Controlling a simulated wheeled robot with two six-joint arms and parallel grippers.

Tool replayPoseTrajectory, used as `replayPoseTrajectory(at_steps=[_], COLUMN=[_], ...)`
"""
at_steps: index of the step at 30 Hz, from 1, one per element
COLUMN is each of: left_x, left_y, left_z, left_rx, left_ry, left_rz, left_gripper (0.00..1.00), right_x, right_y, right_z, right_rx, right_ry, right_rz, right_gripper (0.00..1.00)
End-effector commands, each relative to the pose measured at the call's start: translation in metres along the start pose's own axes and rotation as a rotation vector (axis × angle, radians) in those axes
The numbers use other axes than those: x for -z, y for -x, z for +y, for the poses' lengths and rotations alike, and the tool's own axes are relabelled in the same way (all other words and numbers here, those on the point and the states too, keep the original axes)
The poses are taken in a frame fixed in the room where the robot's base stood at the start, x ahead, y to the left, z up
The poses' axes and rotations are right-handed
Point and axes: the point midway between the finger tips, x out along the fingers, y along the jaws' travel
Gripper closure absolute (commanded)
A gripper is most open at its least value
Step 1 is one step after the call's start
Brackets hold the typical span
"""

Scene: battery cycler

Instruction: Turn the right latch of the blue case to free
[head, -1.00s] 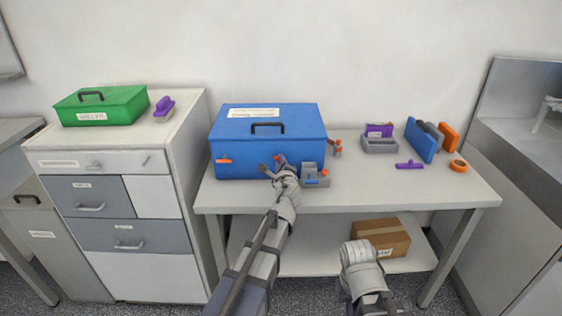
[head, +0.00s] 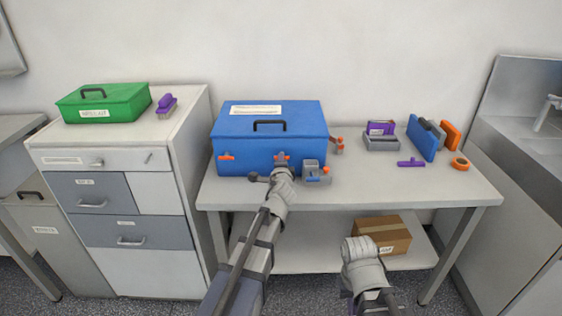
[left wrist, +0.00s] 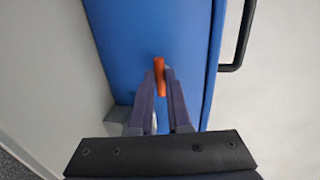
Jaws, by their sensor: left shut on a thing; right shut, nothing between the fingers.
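The blue case (head: 240,150) stands on the table with its lid down and black handle on top. Its left latch (head: 226,157) is an orange bar lying level on the front. The right latch (head: 282,157) is orange, on the front near the right end, partly hidden by my left gripper (head: 281,161). In the left wrist view, the fingers of my left gripper (left wrist: 161,80) are shut on this orange latch (left wrist: 159,77), against the blue front. My right gripper (head: 350,297) is low in front of the table, shut and empty; its fingers are hard to make out.
A purple-and-grey bin (head: 381,143), blue panel (head: 422,138) and tape roll (head: 460,163) stand farther right. A cardboard box (head: 382,237) is on the lower shelf.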

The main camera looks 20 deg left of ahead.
Motion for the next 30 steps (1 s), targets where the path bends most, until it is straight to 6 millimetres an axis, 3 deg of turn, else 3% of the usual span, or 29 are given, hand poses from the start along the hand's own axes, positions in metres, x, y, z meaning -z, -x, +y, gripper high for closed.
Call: replayPoseTrajectory(at_steps=[13, 14, 21, 30], left_x=[-0.0019, -0.0019, -0.0009, -0.0002], left_y=[0.0004, 0.0004, -0.0002, 0.0010], left_z=[0.0013, 0.0013, 0.0004, -0.0002], left_rx=[-0.004, -0.004, -0.002, -0.001], left_ry=[0.013, 0.013, 0.010, 0.009], left_rz=[-0.004, -0.004, -0.001, 0.001], left_gripper=[1.00, 0.82, 0.55, 0.54], right_x=[0.0000, 0.0000, 0.0000, 0.0000], right_y=[-0.0003, -0.0003, 0.0000, 0.0005], right_z=[0.0000, 0.0000, 0.0000, 0.0001], right_rx=[0.000, 0.000, 0.000, 0.000], right_ry=[0.000, 0.000, 0.000, 0.000], right_rz=[0.000, 0.000, 0.000, 0.000], right_gripper=[1.00, 1.00, 1.00, 1.00])
